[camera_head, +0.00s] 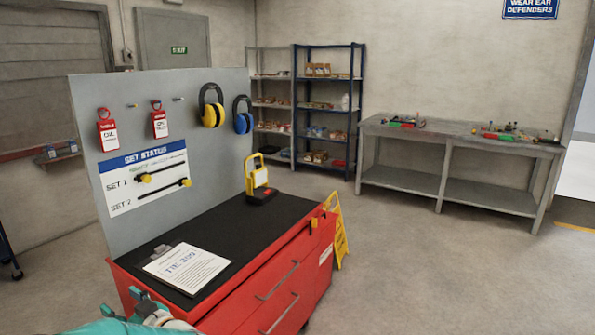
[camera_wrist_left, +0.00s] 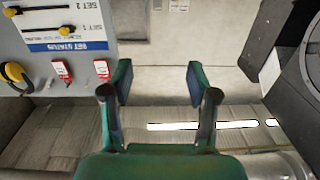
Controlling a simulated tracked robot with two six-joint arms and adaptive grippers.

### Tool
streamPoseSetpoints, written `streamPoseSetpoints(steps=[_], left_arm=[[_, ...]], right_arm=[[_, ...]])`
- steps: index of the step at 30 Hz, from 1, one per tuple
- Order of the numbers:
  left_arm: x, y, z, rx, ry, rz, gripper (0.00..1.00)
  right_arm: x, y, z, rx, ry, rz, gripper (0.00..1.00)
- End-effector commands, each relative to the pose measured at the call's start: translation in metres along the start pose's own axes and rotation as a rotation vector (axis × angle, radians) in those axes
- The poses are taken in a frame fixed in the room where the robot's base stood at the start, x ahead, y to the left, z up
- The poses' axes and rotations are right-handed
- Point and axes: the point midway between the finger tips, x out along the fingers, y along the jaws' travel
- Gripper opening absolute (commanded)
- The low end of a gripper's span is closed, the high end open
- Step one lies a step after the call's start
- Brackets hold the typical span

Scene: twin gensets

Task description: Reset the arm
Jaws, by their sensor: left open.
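My left gripper (camera_head: 145,308) shows at the bottom left of the head view, near the front left corner of the red tool cabinet (camera_head: 290,270). Only part of it is in frame there. In the left wrist view its two green fingers (camera_wrist_left: 159,82) are spread apart, with nothing between them. That view appears upside down, with the status board (camera_wrist_left: 62,25) at its upper left, apart from the fingers. My right gripper is in neither view.
The cabinet's black top holds a printed sheet (camera_head: 187,268) and a yellow-and-black device (camera_head: 259,183). A grey panel (camera_head: 225,150) with tags and ear defenders rises behind. A yellow floor sign (camera_head: 341,238) stands beside the cabinet. Open floor lies right, before a grey workbench (camera_head: 455,142).

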Motion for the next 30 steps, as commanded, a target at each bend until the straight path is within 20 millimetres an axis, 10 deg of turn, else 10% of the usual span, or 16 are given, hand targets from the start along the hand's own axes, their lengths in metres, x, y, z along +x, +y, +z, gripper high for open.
streamPoseSetpoints(steps=[11,17,24,30], left_arm=[[-0.014,-0.002,0.103,0.202,-0.125,0.184,0.59],[-0.056,0.004,0.188,0.278,-0.317,0.423,0.59],[-0.173,-0.019,0.3,0.339,-0.747,0.767,0.59],[-0.286,-0.069,0.346,0.389,-1.145,0.958,0.59]], right_arm=[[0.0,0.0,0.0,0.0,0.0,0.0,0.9],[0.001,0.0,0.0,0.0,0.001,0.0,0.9],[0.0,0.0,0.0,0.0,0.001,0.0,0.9],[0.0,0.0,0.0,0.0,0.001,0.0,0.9]])
